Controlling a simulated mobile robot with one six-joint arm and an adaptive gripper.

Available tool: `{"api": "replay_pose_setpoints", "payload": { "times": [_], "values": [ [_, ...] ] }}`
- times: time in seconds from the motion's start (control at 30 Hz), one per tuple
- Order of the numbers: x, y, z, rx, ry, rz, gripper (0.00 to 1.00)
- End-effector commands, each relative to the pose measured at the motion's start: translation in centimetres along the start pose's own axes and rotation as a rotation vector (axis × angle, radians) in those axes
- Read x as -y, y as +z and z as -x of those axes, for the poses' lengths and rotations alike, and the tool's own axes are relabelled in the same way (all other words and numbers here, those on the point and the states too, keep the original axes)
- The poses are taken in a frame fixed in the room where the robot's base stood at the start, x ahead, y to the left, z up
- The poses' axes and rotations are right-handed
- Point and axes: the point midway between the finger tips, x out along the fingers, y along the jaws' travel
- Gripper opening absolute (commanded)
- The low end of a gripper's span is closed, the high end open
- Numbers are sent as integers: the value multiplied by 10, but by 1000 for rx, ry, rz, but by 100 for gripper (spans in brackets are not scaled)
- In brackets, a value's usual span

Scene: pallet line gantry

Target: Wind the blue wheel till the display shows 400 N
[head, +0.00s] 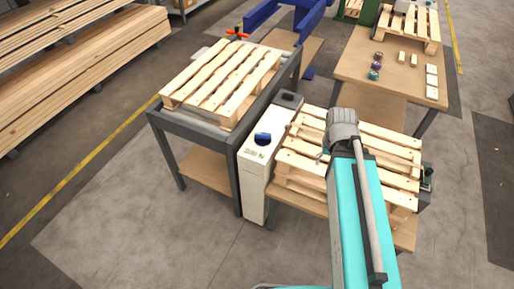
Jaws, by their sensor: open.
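The blue wheel (263,139) sits on the sloping top of a narrow white cabinet (254,190), near the middle of the head view. A small display (254,154) is on the cabinet just in front of the wheel. It seems to carry digits and an N, but they are too small to read surely. My teal arm rises at the right of the cabinet, in front of a pallet. My gripper cannot be made out; the arm hides that area. Nothing is seen touching the wheel.
A grey-framed table (196,127) with a wooden pallet (222,82) stands left of the cabinet. Stacked pallets (385,150) stand right of it, behind my arm. A wooden bench (385,65) with small items is at the back right. Floor is clear in front left.

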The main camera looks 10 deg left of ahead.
Motion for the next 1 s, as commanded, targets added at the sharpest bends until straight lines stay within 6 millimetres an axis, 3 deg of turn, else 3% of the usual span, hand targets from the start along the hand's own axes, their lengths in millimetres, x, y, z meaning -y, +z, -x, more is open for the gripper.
{"api": "replay_pose_setpoints", "payload": {
  "times": [0.17, 0.37, 0.8, 1.0],
  "values": [
    [12, -25, -4, 0, 0, 105, 66],
    [42, -78, -11, 0, 0, 370, 66],
    [153, -208, -30, 0, 0, 1132, 66],
    [202, -247, -35, 0, 0, 1413, 66]
  ]
}}
